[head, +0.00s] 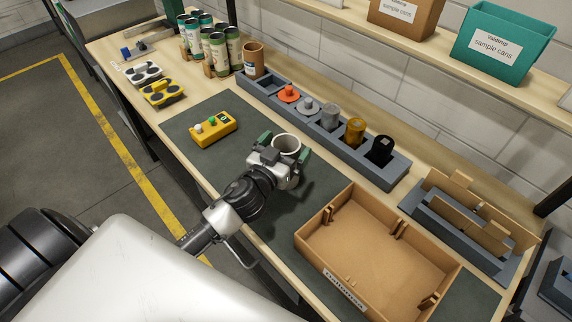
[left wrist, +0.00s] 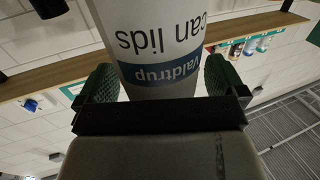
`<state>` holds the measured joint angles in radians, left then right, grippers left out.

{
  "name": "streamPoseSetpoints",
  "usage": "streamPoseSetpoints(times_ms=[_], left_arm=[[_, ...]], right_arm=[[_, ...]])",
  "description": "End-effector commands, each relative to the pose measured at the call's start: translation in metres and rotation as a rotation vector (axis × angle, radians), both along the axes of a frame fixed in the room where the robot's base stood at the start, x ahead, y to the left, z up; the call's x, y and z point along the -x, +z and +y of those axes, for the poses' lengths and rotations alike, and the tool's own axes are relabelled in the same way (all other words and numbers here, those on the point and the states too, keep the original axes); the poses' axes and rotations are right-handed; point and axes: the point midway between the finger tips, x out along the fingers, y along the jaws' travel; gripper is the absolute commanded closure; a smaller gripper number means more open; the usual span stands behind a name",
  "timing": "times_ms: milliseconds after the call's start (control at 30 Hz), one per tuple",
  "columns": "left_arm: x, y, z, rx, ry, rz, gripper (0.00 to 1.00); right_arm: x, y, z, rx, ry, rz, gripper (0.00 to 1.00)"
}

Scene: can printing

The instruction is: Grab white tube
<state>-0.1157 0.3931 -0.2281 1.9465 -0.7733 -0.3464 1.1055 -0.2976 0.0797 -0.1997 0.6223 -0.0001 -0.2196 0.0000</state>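The white tube (head: 286,143) is above the green mat, in the middle of the head view, with its open round top showing. Its lower part is hidden behind my left gripper (head: 284,147). In the left wrist view the white tube (left wrist: 160,45) carries upside-down print reading "can lids" and "Valdrup". The green finger pads of my left gripper (left wrist: 162,85) lie on both sides of it and appear to touch it. It is shut on the tube. I cannot tell if the tube's base touches the mat. My right gripper is not in view.
A yellow button box (head: 213,128) lies on the mat (head: 228,165) to the left. A brown tray (head: 368,250) sits to the right. Behind runs a grey holder (head: 325,135) with coloured parts, and a brown tube (head: 253,60) stands at its far end.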

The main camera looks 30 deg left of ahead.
Motion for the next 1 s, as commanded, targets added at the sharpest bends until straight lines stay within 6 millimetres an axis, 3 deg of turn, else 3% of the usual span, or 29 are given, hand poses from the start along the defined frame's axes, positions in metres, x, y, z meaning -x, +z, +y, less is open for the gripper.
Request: streamPoseSetpoints(times_ms=[33,433,767,1000], left_arm=[[0.000,0.000,0.000,0.000,0.000,0.000,0.08],[0.000,0.000,0.000,0.000,0.000,0.000,0.67],[0.000,0.005,0.000,-0.001,0.000,-0.002,0.67],[0.000,0.040,0.000,-0.002,-0.002,-0.007,0.67]], right_arm=[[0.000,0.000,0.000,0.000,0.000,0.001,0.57],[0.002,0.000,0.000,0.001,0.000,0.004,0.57],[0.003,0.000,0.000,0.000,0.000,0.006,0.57],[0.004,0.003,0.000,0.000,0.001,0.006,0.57]])
